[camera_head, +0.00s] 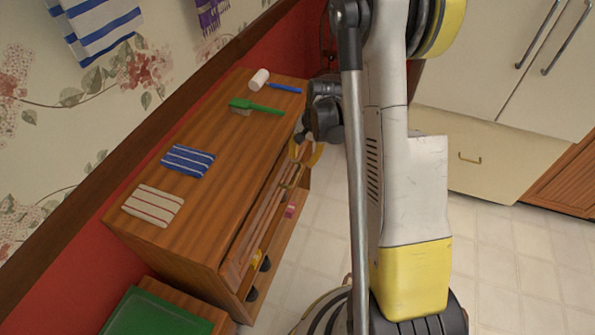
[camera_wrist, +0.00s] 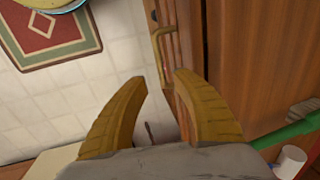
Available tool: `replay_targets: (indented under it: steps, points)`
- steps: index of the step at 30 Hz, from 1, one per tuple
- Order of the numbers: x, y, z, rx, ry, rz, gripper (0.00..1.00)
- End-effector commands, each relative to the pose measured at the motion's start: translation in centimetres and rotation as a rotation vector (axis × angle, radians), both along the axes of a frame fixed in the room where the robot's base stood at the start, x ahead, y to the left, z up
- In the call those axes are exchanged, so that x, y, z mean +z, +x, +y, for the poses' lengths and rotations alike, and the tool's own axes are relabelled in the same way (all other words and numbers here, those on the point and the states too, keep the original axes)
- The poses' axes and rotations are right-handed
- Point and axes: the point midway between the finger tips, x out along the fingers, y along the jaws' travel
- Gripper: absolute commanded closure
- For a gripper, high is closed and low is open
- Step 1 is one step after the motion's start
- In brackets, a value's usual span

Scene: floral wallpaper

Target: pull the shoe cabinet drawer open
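The wooden shoe cabinet (camera_head: 215,130) stands along the red lower wall in the head view. Its drawer front (camera_head: 262,208) is the long upper panel facing the floor; I cannot tell whether it stands out from the body. In the wrist view, a brass handle (camera_wrist: 168,42) sits on the edge of the wooden front. My gripper (camera_wrist: 160,77) is open and empty, its two yellow fingers spread. The handle appears just beyond the fingertips, roughly in line with the gap; contact cannot be told. In the head view my gripper (camera_head: 305,153) is at the cabinet's far front, partly hidden.
On the cabinet top lie a green brush (camera_head: 262,108), a white-headed tool (camera_head: 259,80), a blue striped cloth (camera_head: 188,161) and a pale striped cloth (camera_head: 153,205). Small items show in the lower opening. White cupboards (camera_head: 490,70) stand right; tiled floor lies between.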

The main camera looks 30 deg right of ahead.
Motion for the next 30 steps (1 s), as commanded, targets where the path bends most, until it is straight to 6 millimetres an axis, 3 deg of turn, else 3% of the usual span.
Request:
replay_targets:
  steps: [3, 9, 15, 23, 24, 27, 30]
  points:
    - [-3.0, 0.4, 0.3, 0.002, -0.001, -0.001, 0.67]
    - [-6.3, 1.0, 0.7, 0.002, -0.001, -0.001, 0.67]
    - [-7.7, 1.2, 0.9, 0.001, -0.001, -0.001, 0.67]
    - [-7.7, 1.3, 1.0, 0.002, -0.001, -0.001, 0.67]
    - [-7.7, 1.3, 1.0, 0.002, -0.001, -0.001, 0.71]
    - [-7.7, 1.3, 1.0, 0.002, -0.001, -0.001, 1.00]
    - [-7.7, 1.3, 1.0, 0.002, -0.001, -0.001, 1.00]
